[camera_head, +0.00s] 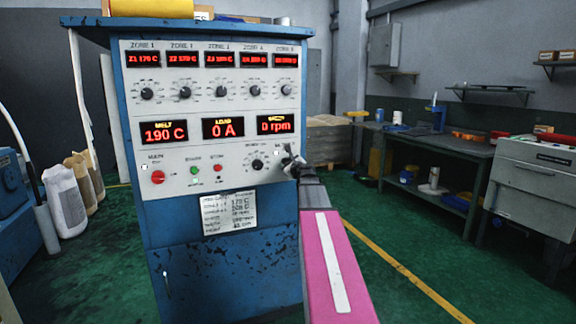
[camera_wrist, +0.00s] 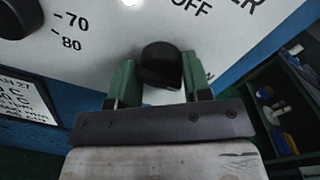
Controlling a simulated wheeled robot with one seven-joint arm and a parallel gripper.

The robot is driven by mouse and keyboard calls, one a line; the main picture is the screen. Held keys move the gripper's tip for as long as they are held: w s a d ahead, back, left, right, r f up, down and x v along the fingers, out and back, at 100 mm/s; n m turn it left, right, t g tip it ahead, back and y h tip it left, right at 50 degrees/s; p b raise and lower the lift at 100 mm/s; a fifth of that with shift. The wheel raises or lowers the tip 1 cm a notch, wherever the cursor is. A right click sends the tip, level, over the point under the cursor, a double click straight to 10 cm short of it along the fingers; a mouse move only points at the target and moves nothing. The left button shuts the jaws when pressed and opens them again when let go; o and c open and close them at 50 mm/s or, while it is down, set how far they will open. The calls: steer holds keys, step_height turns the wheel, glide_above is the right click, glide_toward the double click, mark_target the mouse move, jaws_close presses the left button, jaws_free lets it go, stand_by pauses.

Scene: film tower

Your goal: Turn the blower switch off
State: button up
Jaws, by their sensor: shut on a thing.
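The blue control cabinet (camera_head: 225,260) stands in front of me with its white panel (camera_head: 130,110) facing me. The blower switch, a black knob (camera_wrist: 160,58), sits at the panel's lower right. Above it the wrist view shows the printed letters "ER" and "OFF", partly cut by the frame edge. My gripper (camera_wrist: 160,78) has a green finger on each side of the knob and is shut on it. In the head view my gripper (camera_head: 294,166) is at the panel's right edge and hides most of the switch. Which way the knob points is unclear.
A larger black dial (camera_wrist: 18,18) with marks 70 and 80 is left of the switch. A red knob (camera_head: 158,177) and lit red displays (camera_head: 222,128) are on the panel. A workbench (camera_head: 440,145) and a grey machine (camera_head: 535,180) stand right. Green floor is open between.

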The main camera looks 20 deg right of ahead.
steer(key=n, duration=0.4)
steer(key=shift+n, duration=0.3)
steer(key=n, duration=0.4)
steer(key=shift+n, duration=0.3)
steer(key=n, duration=0.4)
steer(key=shift+g+h, duration=0.3)
steer(key=shift+f+n, duration=0.1)
steer(key=shift+n, duration=1.9)
steer(key=shift+a, duration=0.1)
steer(key=o, duration=0.9)
